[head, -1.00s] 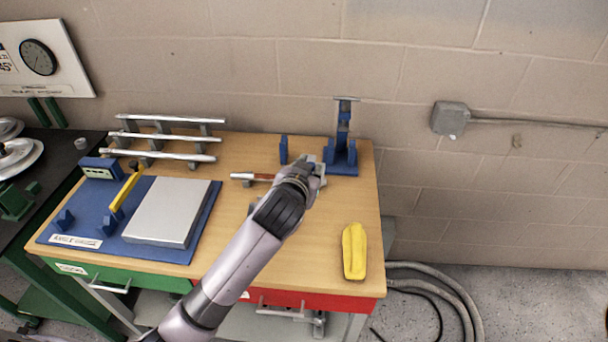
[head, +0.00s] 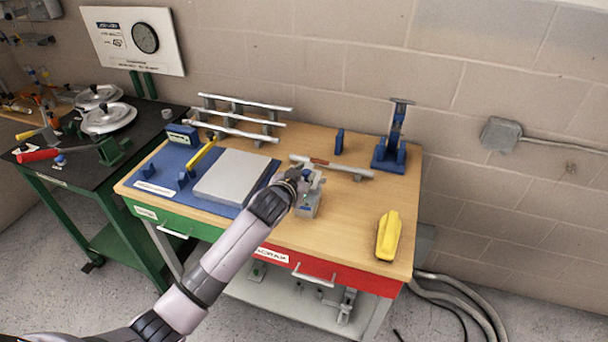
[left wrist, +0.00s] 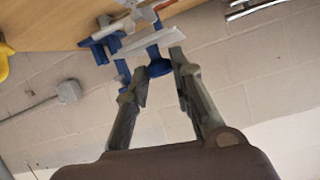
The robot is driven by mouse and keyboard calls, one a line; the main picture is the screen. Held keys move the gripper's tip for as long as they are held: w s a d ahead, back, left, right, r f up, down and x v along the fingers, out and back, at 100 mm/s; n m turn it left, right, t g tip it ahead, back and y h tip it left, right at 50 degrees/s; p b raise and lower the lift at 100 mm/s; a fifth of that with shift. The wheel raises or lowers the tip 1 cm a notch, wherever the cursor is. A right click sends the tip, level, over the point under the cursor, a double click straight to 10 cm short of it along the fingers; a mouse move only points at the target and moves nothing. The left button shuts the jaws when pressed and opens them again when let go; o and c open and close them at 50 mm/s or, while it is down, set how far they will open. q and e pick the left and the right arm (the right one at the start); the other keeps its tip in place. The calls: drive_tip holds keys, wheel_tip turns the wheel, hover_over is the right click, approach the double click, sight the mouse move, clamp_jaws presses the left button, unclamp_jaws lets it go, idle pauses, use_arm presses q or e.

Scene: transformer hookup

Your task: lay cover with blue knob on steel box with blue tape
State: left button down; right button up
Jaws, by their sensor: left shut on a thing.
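My left gripper (head: 306,185) is over the middle of the wooden table, just above a small grey metal box (head: 309,207). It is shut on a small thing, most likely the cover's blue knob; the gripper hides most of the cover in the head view. In the left wrist view a blue piece (left wrist: 158,66) shows between the fingers, with a pale plate edge (left wrist: 150,42) beyond it. I cannot tell whether the cover touches the box. My right gripper is not in view.
A metal bar (head: 350,172) lies just behind the box. A blue stand (head: 390,155) is at the back right, and a yellow object (head: 388,236) at the front right. A grey slab (head: 232,177) lies on a blue mat at the left.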

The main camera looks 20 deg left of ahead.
use_arm(q)
drive_tip(key=shift+f, duration=0.55)
drive_tip(key=shift+f+b, duration=1.2)
drive_tip(key=shift+f, duration=0.3)
wheel_tip(320, 180, down, 3)
drive_tip(key=shift+r+b, duration=0.15)
drive_tip(key=shift+b, duration=0.55)
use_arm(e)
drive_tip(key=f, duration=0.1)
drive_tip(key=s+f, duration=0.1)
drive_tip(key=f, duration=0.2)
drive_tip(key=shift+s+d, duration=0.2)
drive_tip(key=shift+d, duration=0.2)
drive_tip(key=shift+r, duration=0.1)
